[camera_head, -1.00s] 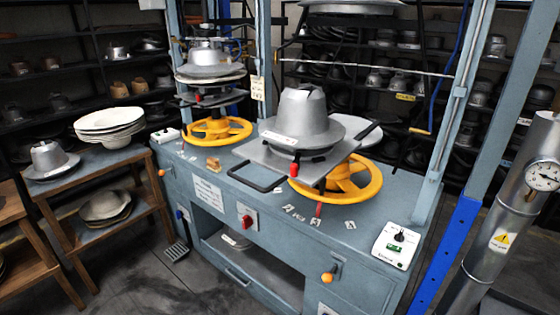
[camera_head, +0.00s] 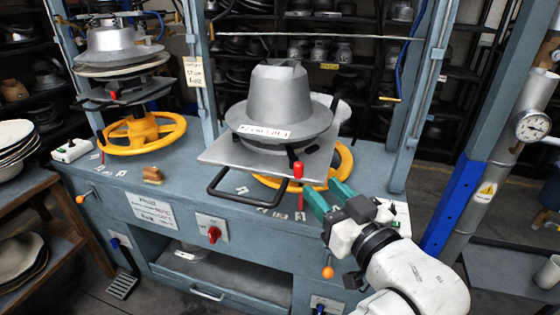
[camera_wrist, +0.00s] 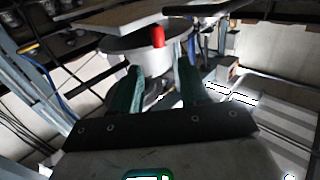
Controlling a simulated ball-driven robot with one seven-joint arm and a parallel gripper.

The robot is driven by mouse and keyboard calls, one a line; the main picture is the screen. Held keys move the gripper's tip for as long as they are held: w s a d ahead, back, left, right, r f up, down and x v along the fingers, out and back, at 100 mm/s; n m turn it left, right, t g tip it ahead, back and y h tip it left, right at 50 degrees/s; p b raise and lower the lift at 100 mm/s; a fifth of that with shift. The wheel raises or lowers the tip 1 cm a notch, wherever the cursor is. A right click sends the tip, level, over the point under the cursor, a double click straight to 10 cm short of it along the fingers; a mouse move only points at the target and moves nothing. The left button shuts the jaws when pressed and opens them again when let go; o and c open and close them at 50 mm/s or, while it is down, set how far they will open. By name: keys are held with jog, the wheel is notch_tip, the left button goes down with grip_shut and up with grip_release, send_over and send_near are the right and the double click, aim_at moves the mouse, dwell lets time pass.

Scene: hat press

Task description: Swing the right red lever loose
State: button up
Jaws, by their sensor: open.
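The right red lever (camera_head: 298,171) stands upright at the front edge of the right press's square grey plate (camera_head: 225,152). My gripper (camera_head: 323,194) is just right of and slightly below the lever, its green fingers open. In the wrist view the red lever end (camera_wrist: 158,37) shows beyond and between the tips of the open fingers (camera_wrist: 160,70). The fingers appear apart from it, though the exact gap is hard to tell. A grey metal hat form (camera_head: 278,95) stands on the plate.
A black bar handle (camera_head: 245,200) juts from the plate's front left. The yellow handwheel (camera_head: 345,160) lies below the plate. The left press (camera_head: 115,60) stands at the far left. A silver cylinder with a gauge (camera_head: 532,125) and blue post (camera_head: 455,205) stand right.

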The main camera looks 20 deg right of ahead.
aim_at(301, 167)
jog(key=w, duration=0.3)
jog(key=w+p, duration=0.1)
jog(key=w, duration=0.2)
jog(key=w+a+p, duration=0.1)
jog(key=w, duration=0.3)
jog(key=shift+a, duration=0.1)
grip_shut()
